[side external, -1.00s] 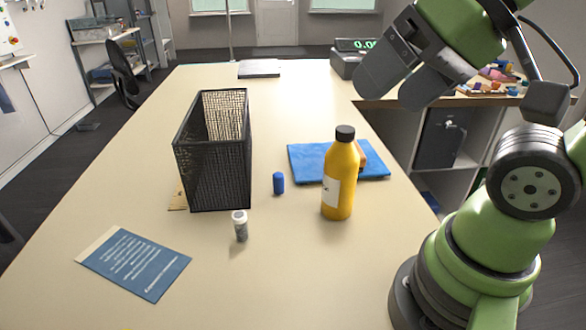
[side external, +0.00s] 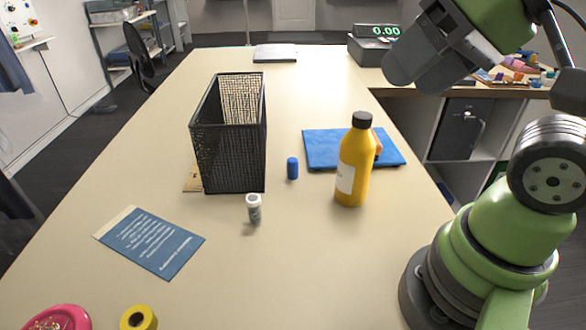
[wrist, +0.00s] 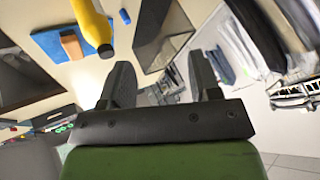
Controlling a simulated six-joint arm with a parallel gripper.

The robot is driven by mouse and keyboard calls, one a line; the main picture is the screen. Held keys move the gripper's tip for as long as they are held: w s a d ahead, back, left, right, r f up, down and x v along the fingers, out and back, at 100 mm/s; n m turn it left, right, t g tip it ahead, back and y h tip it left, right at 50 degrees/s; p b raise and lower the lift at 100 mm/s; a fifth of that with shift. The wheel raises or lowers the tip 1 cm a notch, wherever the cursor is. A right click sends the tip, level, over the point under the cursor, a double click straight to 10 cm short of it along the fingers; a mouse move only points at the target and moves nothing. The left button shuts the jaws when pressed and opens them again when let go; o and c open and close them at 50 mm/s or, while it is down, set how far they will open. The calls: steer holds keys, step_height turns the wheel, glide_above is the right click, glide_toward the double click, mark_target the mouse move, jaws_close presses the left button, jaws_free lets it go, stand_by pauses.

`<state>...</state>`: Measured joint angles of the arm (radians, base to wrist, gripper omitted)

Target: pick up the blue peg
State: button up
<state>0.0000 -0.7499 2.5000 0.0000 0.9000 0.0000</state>
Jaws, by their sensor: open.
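The blue peg (side external: 292,168) stands upright on the table in the side external view, between the black mesh basket and the yellow bottle. In the wrist view, a small blue piece (wrist: 125,16) near the top edge looks like the same peg. My gripper (side external: 415,80) is high above the table at the upper right of the side view, well apart from the peg. In the wrist view my gripper (wrist: 160,62) has its two fingers spread with nothing between them.
The black basket (side external: 229,135) stands left of the peg. The yellow bottle (side external: 354,170), on its right, stands before a blue cloth (side external: 325,148). A small white-capped vial (side external: 254,209) is nearer. A blue booklet (side external: 152,242), yellow roll (side external: 138,318) and pink object (side external: 60,318) lie front left.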

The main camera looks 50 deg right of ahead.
steer(key=shift+w, duration=0.1)
steer(key=n+g+h, duration=0.3)
steer(key=n+h, duration=0.1)
steer(key=n, duration=3.1)
glide_above(294, 160)
steer(key=s+a, duration=0.2)
steer(key=s, duration=0.1)
step_height(294, 160, down, 20)
steer(key=x, duration=0.4)
steer(key=shift+w+d+f, duration=0.2)
steer(key=shift+f, duration=0.05)
steer(key=shift+x, duration=3)
steer(key=shift+s, duration=0.25)
steer(key=shift+c, duration=0.4)
